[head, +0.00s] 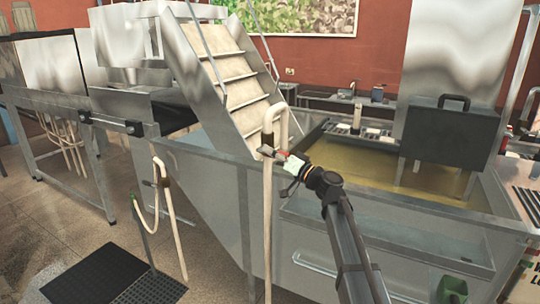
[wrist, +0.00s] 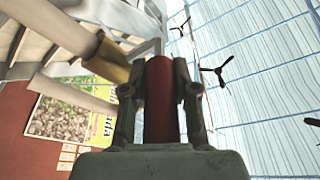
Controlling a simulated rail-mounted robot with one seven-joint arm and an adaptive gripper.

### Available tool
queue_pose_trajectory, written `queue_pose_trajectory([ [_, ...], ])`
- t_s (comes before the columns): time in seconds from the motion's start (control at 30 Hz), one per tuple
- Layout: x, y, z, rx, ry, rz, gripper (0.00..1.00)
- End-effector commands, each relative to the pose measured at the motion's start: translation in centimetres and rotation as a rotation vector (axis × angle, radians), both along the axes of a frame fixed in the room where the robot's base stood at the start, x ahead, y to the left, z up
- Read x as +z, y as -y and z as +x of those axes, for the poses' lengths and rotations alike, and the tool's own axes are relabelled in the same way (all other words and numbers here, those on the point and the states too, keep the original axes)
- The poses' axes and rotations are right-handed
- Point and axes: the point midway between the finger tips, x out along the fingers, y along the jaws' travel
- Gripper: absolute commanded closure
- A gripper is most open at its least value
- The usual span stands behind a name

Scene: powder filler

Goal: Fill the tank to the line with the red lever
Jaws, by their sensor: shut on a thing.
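The red lever (head: 281,153) sits on a pale vertical pipe (head: 267,215) at the near side of the steel tank (head: 385,222). In the wrist view the red lever (wrist: 161,100) lies between the two fingers of my gripper (wrist: 160,92). My gripper (head: 288,160) is shut on the lever, and its fingers cover part of it in the head view. The pipe bends over the tank rim at its top. Yellowish liquid (head: 355,160) stands in the tank. I cannot make out the fill line.
Steel stairs (head: 225,75) rise behind the tank on the left. A dark box with a handle (head: 452,133) hangs over the tank at the right. A second, lower pipe (head: 170,215) stands at the left. Dark floor grates (head: 92,272) lie at the lower left.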

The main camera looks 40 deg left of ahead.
Motion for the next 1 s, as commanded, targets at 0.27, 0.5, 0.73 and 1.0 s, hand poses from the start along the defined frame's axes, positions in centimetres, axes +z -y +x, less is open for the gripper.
queue_pose_trajectory([
  [0.27, 0.1, -0.1, 0.0, 0.000, -0.001, 0.001, 0.46],
  [0.5, -0.1, 0.5, 0.0, -0.001, 0.000, 0.000, 0.46],
  [0.73, -0.9, 3.6, 0.1, -0.001, -0.001, 0.000, 0.46],
  [1.0, -2.1, 8.5, 0.4, -0.001, -0.001, 0.000, 0.46],
])
